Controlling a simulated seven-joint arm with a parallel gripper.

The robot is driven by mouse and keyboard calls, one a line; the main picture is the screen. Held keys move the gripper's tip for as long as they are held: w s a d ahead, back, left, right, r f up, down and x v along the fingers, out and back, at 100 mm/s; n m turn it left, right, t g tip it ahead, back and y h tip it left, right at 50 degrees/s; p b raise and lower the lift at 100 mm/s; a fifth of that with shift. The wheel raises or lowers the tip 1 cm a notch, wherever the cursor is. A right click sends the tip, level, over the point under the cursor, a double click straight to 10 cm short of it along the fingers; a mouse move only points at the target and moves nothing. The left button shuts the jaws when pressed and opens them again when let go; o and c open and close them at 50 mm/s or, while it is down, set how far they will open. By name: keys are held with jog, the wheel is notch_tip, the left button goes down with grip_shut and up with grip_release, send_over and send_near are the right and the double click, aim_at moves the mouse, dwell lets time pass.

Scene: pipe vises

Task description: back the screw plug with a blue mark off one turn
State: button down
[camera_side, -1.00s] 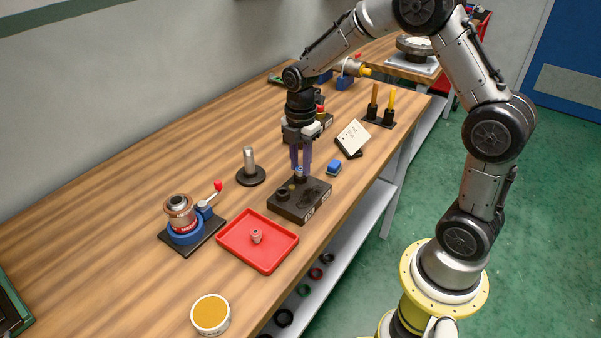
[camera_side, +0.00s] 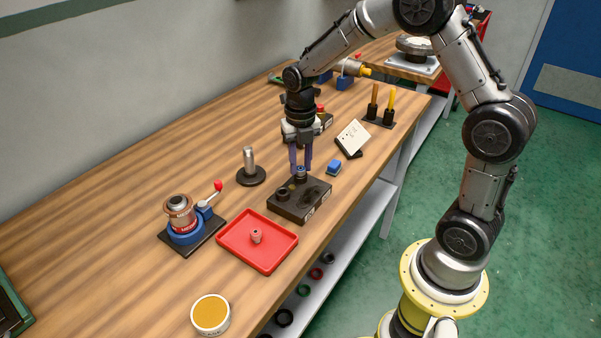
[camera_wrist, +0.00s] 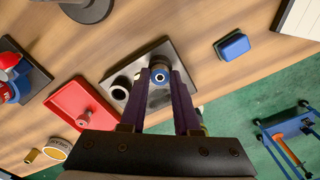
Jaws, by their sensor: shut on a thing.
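In the side view the plug (camera_side: 300,173) is small, at the block's far end. My gripper (camera_side: 300,168) points straight down over it, its two purple fingers closed on the plug's sides. In the wrist view my gripper (camera_wrist: 160,78) has a fingertip on each side of the plug. Another dark round fitting (camera_side: 283,193) sits at the block's near end. The plug's thread is hidden.
A red tray (camera_side: 262,262) with a small fitting (camera_side: 256,236) lies left of the block. A blue block (camera_side: 334,167) and a tilted white card (camera_side: 352,137) are to the right. A grey post (camera_side: 249,162) stands behind. A vise (camera_side: 184,232) is farther left.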

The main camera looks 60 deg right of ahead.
jog(key=c, duration=0.7)
grip_release()
